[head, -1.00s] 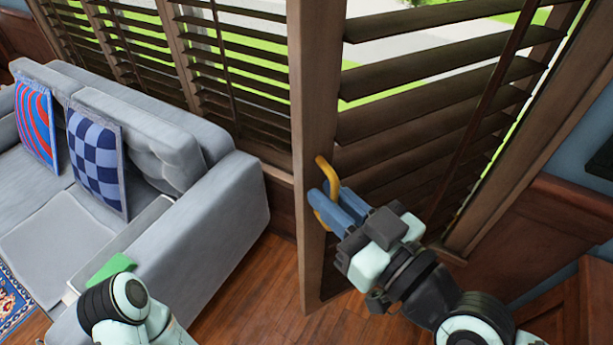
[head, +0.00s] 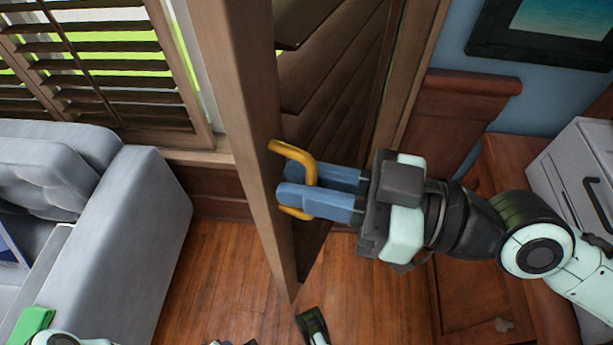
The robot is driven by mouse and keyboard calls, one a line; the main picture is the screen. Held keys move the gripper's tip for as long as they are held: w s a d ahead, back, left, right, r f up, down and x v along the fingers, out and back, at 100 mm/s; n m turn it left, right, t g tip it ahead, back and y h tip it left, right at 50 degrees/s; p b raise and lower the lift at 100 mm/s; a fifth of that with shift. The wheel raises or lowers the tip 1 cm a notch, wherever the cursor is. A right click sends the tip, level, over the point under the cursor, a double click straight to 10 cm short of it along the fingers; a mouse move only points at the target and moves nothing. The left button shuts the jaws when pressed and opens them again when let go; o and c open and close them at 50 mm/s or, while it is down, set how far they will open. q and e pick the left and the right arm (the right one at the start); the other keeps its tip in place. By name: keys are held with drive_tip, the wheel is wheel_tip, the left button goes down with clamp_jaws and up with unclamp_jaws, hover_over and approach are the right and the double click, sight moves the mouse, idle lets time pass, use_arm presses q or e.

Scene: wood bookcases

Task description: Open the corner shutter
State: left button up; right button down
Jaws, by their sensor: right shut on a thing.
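The corner shutter (head: 240,130) is a brown slatted wood panel. It stands swung out from the window, its free edge toward me and its slats seen at a steep angle. A yellow handle (head: 291,152) is fixed on its frame near the free edge. My right gripper (head: 295,193) comes from the right with blue fingers, shut on the handle.
A grey sofa (head: 130,240) stands on the left, with a green item (head: 33,322) by its front. Other shutters (head: 90,65) stand behind it. A wood cabinet (head: 500,180) and a grey drawer unit (head: 575,165) are on the right. Wood floor (head: 215,280) lies open below the panel.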

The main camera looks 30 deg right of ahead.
drive_tip(key=c, duration=1.3)
unclamp_jaws()
drive_tip(key=shift+r, duration=0.1)
drive_tip(key=shift+c, duration=0.2)
use_arm(q)
drive_tip(key=shift+w+a+f+b, duration=0.4)
drive_tip(key=shift+w+f+b, duration=0.1)
drive_tip(key=shift+w, duration=0.25)
use_arm(e)
drive_tip(key=v, duration=0.7)
drive_tip(key=shift+s, duration=0.2)
drive_tip(key=shift+d, duration=0.15)
drive_tip(key=shift+c, duration=0.3)
